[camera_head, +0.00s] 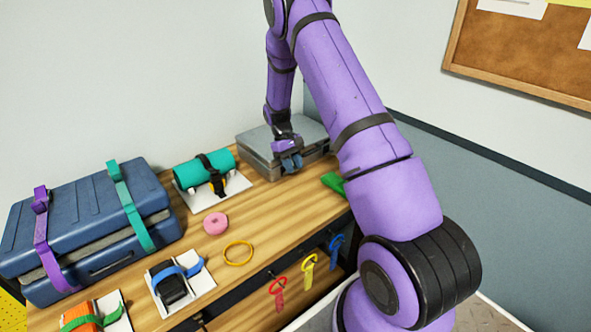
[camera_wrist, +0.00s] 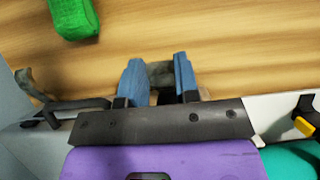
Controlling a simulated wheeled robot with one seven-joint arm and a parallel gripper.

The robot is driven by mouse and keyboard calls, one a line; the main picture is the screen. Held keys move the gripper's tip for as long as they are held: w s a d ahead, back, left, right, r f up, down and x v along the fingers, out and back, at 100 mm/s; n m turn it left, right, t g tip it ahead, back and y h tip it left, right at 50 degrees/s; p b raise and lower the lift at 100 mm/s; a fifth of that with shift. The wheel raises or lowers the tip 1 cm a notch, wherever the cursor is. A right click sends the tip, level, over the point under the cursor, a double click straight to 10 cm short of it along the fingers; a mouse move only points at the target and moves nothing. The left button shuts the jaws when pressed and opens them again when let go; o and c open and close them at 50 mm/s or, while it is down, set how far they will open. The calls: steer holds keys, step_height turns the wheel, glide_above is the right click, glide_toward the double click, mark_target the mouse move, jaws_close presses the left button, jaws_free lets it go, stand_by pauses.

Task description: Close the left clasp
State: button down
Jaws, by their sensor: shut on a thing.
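A grey case (camera_head: 262,146) lies on the far end of the wooden bench. My gripper (camera_head: 291,163) is at its front side, pointing down. In the wrist view the blue fingertips of my gripper (camera_wrist: 160,82) are closed on a dark grey clasp piece (camera_wrist: 160,72), which I take for the left clasp. Its lower part and its seat on the case are hidden by the fingers and palm. A second dark latch (camera_wrist: 48,103) stands out from the case edge at the left of the wrist view. I cannot tell how far the held clasp is turned.
A green block (camera_head: 333,183) lies right of my gripper, also in the wrist view (camera_wrist: 74,18). A strapped teal roll (camera_head: 203,170) on a white stand is left of the case. A pink ring (camera_head: 215,223), yellow ring (camera_head: 238,253) and strapped blue suitcase (camera_head: 85,225) are nearer.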

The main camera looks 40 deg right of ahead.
steer(key=shift+w+r+g, duration=0.35)
steer(key=shift+w+g, duration=0.4)
steer(key=shift+g, duration=0.45)
steer(key=c, duration=0.8)
jaws_free()
steer(key=shift+c, duration=0.2)
steer(key=v, duration=1)
steer(key=shift+w+r, duration=0.1)
steer(key=shift+w, duration=0.05)
steer(key=shift+w+r, duration=0.15)
steer(key=shift+r, duration=0.05)
